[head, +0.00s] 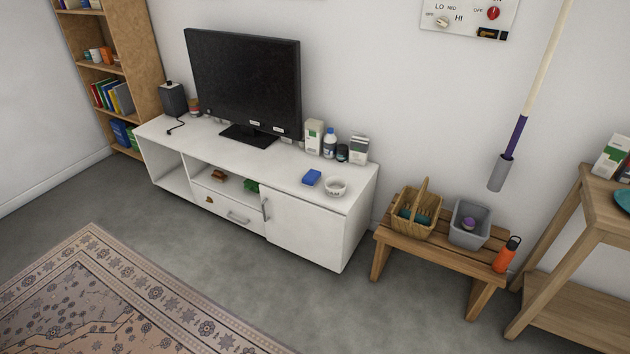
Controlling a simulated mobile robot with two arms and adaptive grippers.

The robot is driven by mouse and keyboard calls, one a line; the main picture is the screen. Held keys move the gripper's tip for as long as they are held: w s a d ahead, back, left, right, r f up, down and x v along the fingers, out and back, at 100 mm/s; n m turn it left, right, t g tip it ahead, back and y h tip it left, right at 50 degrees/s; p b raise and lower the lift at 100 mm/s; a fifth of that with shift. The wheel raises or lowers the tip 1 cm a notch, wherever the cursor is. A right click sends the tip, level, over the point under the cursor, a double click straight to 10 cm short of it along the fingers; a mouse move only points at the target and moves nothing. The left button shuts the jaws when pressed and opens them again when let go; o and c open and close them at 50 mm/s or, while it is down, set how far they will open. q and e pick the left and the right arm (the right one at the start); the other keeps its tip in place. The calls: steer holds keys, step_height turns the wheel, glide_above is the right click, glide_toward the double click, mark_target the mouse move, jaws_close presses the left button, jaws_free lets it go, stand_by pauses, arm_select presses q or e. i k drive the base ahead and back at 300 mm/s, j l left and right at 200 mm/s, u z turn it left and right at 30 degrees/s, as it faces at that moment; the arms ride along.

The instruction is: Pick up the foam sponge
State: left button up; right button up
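A small blue block that looks like the foam sponge (311,178) lies flat on the top of the white TV cabinet (290,187), toward its right end. Neither of my grippers shows in the head view.
A black TV (245,85) stands mid-cabinet. Behind the sponge are a white-green carton (314,136) and a blue-capped bottle (330,145). A wooden bench (440,250) holds a basket (417,212) and grey bin (468,232). The floor before the cabinet is clear.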

mark_target(310, 179)
steer(key=i+l+u, duration=0.1)
steer(key=u, duration=0.35)
steer(key=i+l+u, duration=0.2)
steer(key=u, duration=0.25)
steer(key=i, duration=0.05)
